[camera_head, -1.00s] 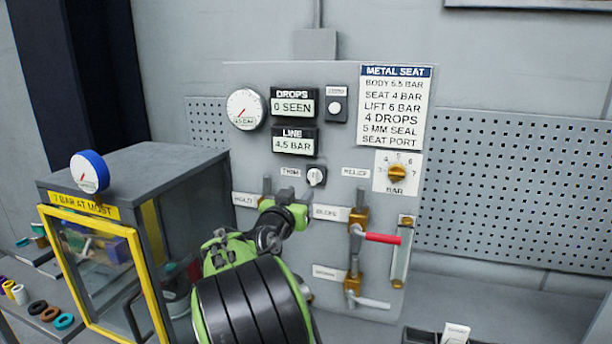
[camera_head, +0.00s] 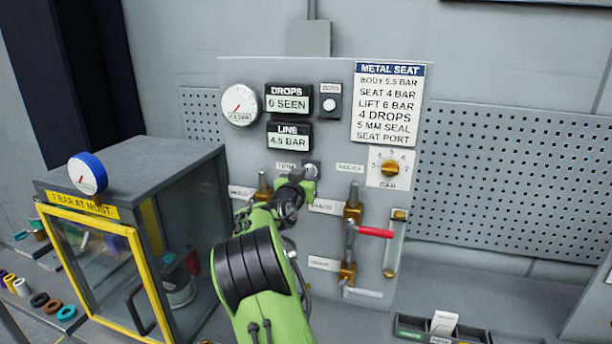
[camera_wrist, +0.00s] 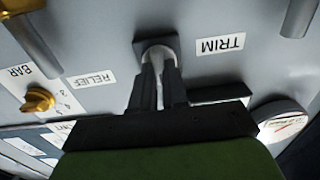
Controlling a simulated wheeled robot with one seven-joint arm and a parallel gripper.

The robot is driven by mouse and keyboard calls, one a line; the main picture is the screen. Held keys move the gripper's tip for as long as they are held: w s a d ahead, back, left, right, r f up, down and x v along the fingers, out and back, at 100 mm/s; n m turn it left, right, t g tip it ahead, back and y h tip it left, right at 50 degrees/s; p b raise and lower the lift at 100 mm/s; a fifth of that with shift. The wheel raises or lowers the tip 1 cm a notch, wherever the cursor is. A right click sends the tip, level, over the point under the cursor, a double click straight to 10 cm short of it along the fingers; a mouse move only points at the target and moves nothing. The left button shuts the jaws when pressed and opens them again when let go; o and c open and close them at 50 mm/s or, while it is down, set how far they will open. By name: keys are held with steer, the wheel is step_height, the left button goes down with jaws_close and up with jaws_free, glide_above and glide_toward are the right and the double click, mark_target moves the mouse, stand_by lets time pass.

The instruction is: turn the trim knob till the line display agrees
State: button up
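The line display (camera_head: 289,142) on the panel reads 4.5 BAR in the head view. The trim knob (camera_wrist: 160,46) shows in the wrist view, beside the upside-down TRIM label (camera_wrist: 220,44). My gripper (camera_wrist: 158,65) is at the knob, with its two dark fingertips a narrow gap apart, one on each side of it. I cannot tell whether they press on it. In the head view my gripper (camera_head: 309,174) largely covers the knob, so the knob's pointing direction is hidden.
The drops display (camera_head: 289,102) reads 0 SEEN, above the line display. A round gauge (camera_head: 240,105) is at the left. Below right are a brass relief knob (camera_head: 390,168) and a red lever (camera_head: 376,232). A yellow-framed cabinet (camera_head: 95,260) stands left of my arm.

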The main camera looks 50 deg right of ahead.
jaws_close()
steer(key=shift+n, duration=0.3)
steer(key=shift+w+a+n+b, duration=0.1)
steer(key=shift+n+b, duration=0.8)
steer(key=shift+n, duration=1.7)
steer(key=o, duration=0.7)
jaws_free()
steer(key=shift+c, duration=0.2)
